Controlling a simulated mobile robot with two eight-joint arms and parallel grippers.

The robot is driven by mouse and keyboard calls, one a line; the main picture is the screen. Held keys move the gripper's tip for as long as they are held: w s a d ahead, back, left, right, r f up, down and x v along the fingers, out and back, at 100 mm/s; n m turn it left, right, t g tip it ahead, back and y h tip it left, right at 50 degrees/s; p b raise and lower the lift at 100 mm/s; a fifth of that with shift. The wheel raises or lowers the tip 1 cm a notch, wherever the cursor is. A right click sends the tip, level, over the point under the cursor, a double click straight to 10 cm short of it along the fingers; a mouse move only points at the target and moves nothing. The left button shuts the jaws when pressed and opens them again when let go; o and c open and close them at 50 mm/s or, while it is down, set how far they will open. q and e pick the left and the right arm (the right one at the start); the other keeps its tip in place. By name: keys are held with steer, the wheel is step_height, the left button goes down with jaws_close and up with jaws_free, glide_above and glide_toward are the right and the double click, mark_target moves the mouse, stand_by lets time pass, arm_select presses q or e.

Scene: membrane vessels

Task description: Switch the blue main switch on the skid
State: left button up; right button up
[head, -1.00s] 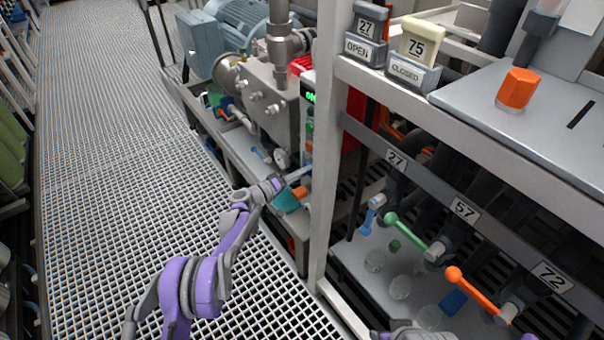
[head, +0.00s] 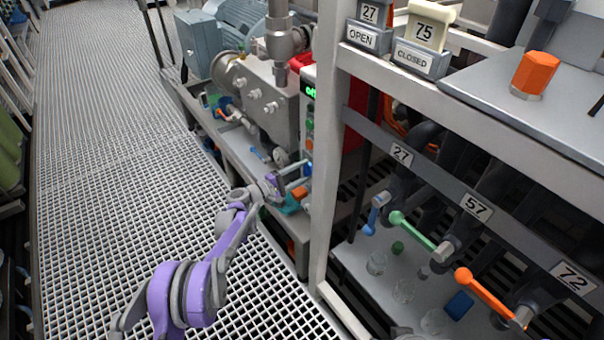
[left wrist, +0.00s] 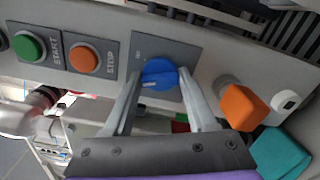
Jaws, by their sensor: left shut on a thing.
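The blue main switch (left wrist: 159,73) is a round knob on a dark grey plate, in the middle of the left wrist view. My left gripper (head: 301,176) reaches the front panel of the skid (head: 267,98) in the head view. In the left wrist view its two pale fingers (left wrist: 161,84) stand on either side of the blue knob, shut on it. In the head view the switch is small and mostly hidden by the fingers. My right gripper does not show.
Beside the switch are a green START button (left wrist: 29,46), an orange STOP button (left wrist: 84,58) and an orange knob (left wrist: 243,107). A green-lit display (head: 311,91) sits above. A rack post (head: 325,160) and valves with coloured handles (head: 412,228) stand right. The grating walkway (head: 110,150) is clear.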

arm_select(q)
steer(key=shift+n, duration=1.1)
steer(key=o, duration=1.4)
steer(key=shift+c, duration=0.2)
steer(key=p+v, duration=0.1)
steer(key=v, duration=1)
